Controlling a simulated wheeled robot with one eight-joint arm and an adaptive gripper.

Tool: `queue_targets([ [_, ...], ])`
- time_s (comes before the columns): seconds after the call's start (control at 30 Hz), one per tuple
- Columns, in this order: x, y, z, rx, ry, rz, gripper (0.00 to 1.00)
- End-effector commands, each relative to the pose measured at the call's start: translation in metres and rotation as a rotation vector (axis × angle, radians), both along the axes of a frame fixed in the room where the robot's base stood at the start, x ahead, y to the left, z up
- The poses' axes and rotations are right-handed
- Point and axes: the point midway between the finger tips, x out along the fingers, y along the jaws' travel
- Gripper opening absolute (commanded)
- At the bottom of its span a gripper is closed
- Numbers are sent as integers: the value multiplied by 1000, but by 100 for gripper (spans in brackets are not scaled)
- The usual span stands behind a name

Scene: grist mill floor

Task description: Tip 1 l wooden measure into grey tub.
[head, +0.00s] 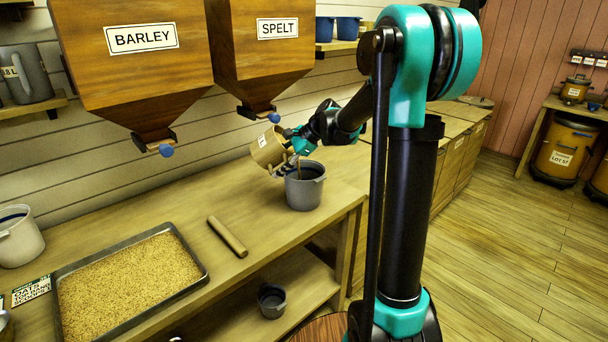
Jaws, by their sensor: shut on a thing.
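The wooden measure (267,150) is a light-brown cup with a small white label on its side. My gripper (288,153) is shut on it and holds it tilted, above and slightly left of the grey tub. The grey tub (304,191) stands upright on the workbench near its right end. A narrow brownish strip shows between the measure and the tub's mouth, and it looks like a stream of grain. The inside of the measure and most of the inside of the tub are hidden from this view.
A grain-filled metal tray (203,266) and a wooden stick (228,237) lie on the workbench (190,214). BARLEY (115,75) and SPELT (262,62) hoppers hang above it. A white bucket (20,243) stands far left. A small dark pot (271,300) sits on the lower shelf.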

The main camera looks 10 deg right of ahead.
Motion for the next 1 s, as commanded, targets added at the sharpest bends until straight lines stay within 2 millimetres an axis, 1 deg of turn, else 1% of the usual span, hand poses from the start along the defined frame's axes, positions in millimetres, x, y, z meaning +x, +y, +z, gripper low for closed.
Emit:
queue_targets([
  [1.0, 1, 2, -5, 111, -22, 1, 0],
])
